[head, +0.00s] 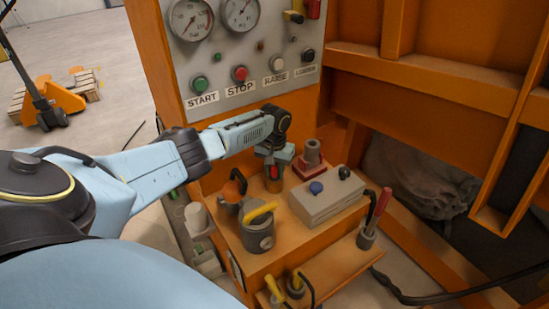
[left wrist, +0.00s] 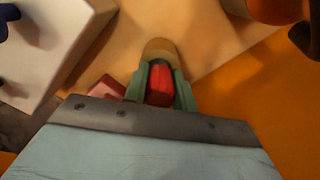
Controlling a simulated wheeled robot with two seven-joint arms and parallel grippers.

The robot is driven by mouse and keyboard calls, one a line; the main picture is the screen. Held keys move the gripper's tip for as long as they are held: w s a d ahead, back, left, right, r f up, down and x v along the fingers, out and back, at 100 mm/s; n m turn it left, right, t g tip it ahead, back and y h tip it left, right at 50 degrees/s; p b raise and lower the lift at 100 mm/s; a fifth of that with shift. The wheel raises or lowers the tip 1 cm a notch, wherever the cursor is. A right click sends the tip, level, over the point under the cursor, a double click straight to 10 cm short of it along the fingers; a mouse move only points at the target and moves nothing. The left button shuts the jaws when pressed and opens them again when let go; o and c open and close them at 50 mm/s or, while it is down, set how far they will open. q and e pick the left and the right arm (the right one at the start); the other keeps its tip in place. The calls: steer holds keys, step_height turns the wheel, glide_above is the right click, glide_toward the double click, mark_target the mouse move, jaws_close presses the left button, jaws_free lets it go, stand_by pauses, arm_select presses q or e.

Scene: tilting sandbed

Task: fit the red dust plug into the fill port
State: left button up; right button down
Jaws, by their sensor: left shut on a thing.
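My left gripper (head: 273,166) is above the orange ledge, pointing down, with its green fingers shut on the red dust plug (head: 274,172). The plug also shows between the fingers in the left wrist view (left wrist: 160,85). A short tan-brown round fitting (head: 273,185), which looks like the fill port, stands directly below the plug. In the left wrist view its rounded tan edge (left wrist: 160,48) shows just beyond the fingertips. I cannot tell whether the plug touches it or is inside it. My right gripper is not in view.
A red block with a grey cylinder (head: 312,150) stands close right of the gripper. A grey button box (head: 325,200) is further right. A grey can with a yellow handle (head: 257,228) and an orange-topped cup (head: 234,188) stand in front and left. The gauge panel (head: 240,60) rises behind.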

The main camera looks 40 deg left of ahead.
arm_select(q)
steer(key=shift+f, duration=0.35)
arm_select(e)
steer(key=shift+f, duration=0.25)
arm_select(q)
steer(key=o, duration=1)
steer(key=shift+s+f, duration=0.1)
step_height(320, 180, up, 6)
steer(key=shift+r+p, duration=0.2)
steer(key=shift+p, duration=1.05)
step_height(320, 180, up, 6)
steer(key=shift+r+p, duration=0.1)
steer(key=shift+p, duration=0.85)
steer(key=shift+r, duration=0.55)
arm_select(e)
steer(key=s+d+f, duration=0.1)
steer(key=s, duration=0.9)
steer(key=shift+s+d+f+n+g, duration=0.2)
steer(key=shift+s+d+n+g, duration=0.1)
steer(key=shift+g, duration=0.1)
